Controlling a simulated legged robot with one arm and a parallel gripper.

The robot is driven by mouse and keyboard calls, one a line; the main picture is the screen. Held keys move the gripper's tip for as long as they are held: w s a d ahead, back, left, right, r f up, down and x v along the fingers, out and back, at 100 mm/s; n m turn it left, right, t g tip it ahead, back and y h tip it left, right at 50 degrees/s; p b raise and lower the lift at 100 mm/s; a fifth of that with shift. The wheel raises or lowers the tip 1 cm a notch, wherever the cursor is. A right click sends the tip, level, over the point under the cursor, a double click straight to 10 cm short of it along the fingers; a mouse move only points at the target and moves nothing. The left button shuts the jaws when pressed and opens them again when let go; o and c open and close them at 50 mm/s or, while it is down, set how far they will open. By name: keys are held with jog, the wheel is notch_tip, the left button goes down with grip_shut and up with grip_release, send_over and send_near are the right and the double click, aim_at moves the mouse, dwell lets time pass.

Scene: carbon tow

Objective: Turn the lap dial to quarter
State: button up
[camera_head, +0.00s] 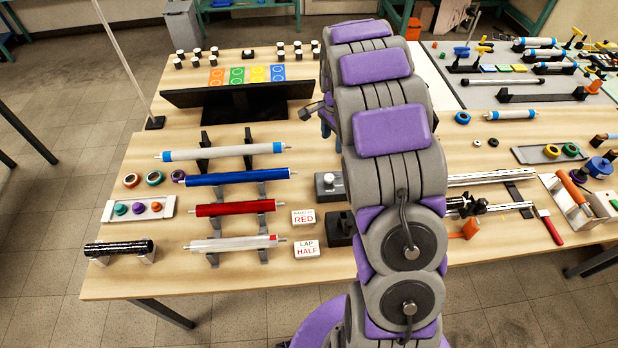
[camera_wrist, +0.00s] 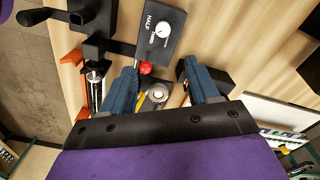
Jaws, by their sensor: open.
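The lap dial (camera_wrist: 163,30) is a round white knob on a dark grey plate (camera_wrist: 150,47) in the wrist view. The plate carries white lettering; "HALF" reads at its upper left. The dial's exact pointing direction is too small to tell. My gripper (camera_wrist: 160,67) is open, with its two blue fingers spread and nothing held. The dial lies beyond the fingertips, apart from them. A red ball knob (camera_wrist: 145,68) sits close by the left finger. In the head view my arm hides much of the bench middle. A white card (camera_head: 308,249) there reads "LAP HALF".
A dark crank-like part (camera_wrist: 93,18) and a spring-like rod (camera_wrist: 95,88) stand left of the fingers. A round metal part (camera_wrist: 157,95) lies between them. In the head view, blue (camera_head: 235,177) and red (camera_head: 235,208) tubes rest on stands, and a black screen (camera_head: 238,98) stands behind.

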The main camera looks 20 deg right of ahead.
send_over(329, 176)
notch_tip(329, 176, down, 6)
notch_tip(329, 176, down, 11)
jog(key=shift+s+d+f+b, duration=0.1)
jog(key=shift+s+f+b, duration=0.1)
jog(key=shift+b, duration=0.25)
jog(key=shift+w+d+f, duration=0.1)
jog(key=shift+d+f, duration=0.05)
jog(key=shift+f, duration=0.2)
jog(key=shift+a, duration=0.3)
jog(key=shift+c, duration=0.6)
jog(key=shift+r, duration=0.1)
jog(key=c, duration=0.9)
